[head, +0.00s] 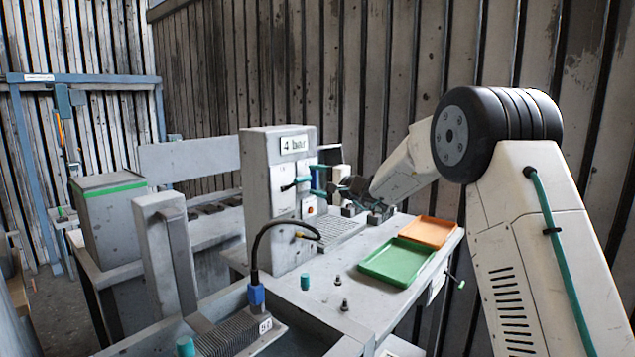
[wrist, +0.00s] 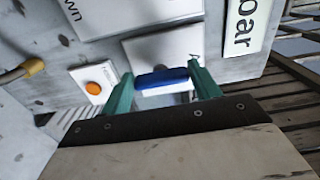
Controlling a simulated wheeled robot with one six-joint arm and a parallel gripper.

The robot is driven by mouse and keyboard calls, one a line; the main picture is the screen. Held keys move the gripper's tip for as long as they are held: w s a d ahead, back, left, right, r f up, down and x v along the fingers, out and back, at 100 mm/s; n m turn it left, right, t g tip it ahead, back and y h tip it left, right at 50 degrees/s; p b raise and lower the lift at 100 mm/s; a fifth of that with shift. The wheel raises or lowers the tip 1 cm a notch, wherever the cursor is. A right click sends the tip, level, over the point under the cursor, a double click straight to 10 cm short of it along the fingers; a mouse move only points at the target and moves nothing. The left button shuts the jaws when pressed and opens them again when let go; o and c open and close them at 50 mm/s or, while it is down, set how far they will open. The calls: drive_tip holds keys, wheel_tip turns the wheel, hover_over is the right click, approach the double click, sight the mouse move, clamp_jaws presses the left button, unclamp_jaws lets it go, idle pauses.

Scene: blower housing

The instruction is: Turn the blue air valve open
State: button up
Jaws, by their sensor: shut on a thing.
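The blue air valve (wrist: 162,77) shows in the wrist view as a short blue bar in front of a pale plate on the grey cabinet. My gripper (wrist: 160,82) has its two teal fingers at the two ends of the bar and is shut on it. In the head view my gripper (head: 318,180) reaches from the right to the front of the cabinet (head: 271,215), which bears a "4 bar" sign (head: 294,144). How far the valve is turned is hard to tell.
In the head view a green tray (head: 398,262) and an orange tray (head: 429,231) lie on the bench. A black hose (head: 262,240) arches in front.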

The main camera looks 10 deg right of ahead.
drive_tip(key=shift+f, duration=0.1)
drive_tip(key=o, duration=1)
drive_tip(key=shift+s+d, duration=0.1)
drive_tip(key=v, duration=0.7)
drive_tip(key=shift+s+d, duration=0.2)
drive_tip(key=shift+s, duration=0.05)
